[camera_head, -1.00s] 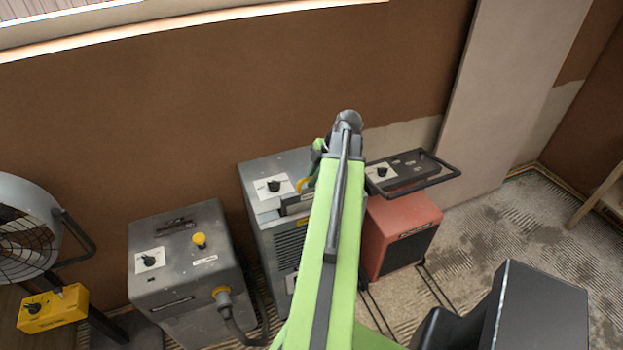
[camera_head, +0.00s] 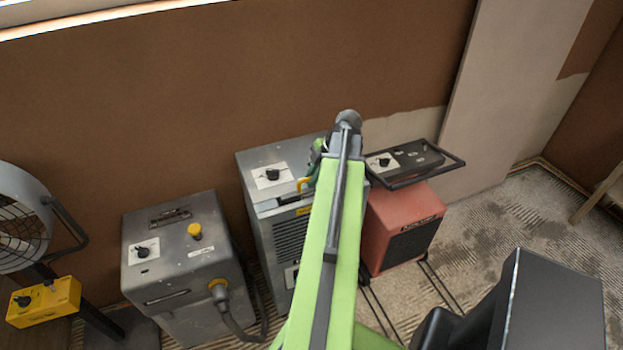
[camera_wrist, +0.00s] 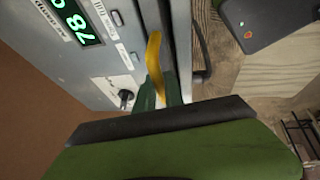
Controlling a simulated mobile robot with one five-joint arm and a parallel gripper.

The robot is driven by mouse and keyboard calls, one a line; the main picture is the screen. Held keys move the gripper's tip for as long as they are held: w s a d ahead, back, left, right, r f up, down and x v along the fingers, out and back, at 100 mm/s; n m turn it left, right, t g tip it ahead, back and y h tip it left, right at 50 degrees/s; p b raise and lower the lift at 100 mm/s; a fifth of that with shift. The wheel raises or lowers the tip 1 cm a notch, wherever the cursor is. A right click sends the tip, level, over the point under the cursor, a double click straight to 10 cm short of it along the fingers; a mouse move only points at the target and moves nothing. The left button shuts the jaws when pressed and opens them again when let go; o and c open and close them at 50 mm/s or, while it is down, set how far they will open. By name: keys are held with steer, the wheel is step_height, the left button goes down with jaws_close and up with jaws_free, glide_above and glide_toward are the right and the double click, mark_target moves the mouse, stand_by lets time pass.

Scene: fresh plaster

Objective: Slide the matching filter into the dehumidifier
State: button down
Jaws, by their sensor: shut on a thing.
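The grey dehumidifier (camera_head: 258,205) stands in the middle of the head view, with a white dial plate on top and vents on its front. In the wrist view its panel (camera_wrist: 95,62) shows a green lit display and a dark knob. My gripper (camera_wrist: 160,92) is shut on a yellow handle (camera_wrist: 155,58), which also shows in the head view (camera_head: 303,184) at the dehumidifier's front top edge. The handle appears to belong to a filter; its body is mostly hidden by the machine and my arm. I cannot tell how deep it sits.
A second grey machine (camera_head: 180,260) with a yellow knob and cable stands to the left. A red heater (camera_head: 400,225) with a dark handle frame stands close on the right. A fan (camera_head: 22,215) and yellow box (camera_head: 44,302) are far left. Floor (camera_head: 520,225) at right is open.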

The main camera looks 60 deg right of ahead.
steer(key=shift+f, duration=0.1)
steer(key=shift+f+b, duration=0.55)
steer(key=shift+b, duration=0.1)
steer(key=c, duration=1.3)
jaws_free()
steer(key=shift+c, duration=0.2)
steer(key=p+v, duration=1.6)
steer(key=v, duration=0.1)
steer(key=shift+r, duration=0.25)
steer(key=shift+s, duration=0.1)
